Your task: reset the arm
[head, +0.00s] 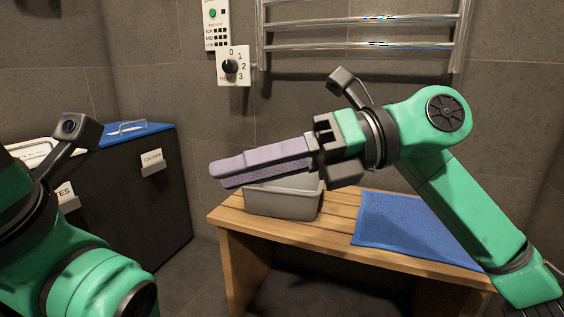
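My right gripper (318,148) comes in from the right, with its fingers pointing left. It is closed around the end of a long lavender item (262,158) with a darker, rough-looking underside, perhaps a brush. The item is held nearly level above a grey bin (282,199) on a wooden bench (235,218). The item overlaps the bin's rim in the picture; I cannot tell the exact gap. My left arm shows at the lower left with its wrist, but its fingers are outside the picture.
A blue towel or mat (400,222) lies on the bench's right part. A dark cabinet (150,195) with a blue top and labels stands at the left. A chrome towel rail (365,45) and a dial panel (233,67) are on the tiled wall.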

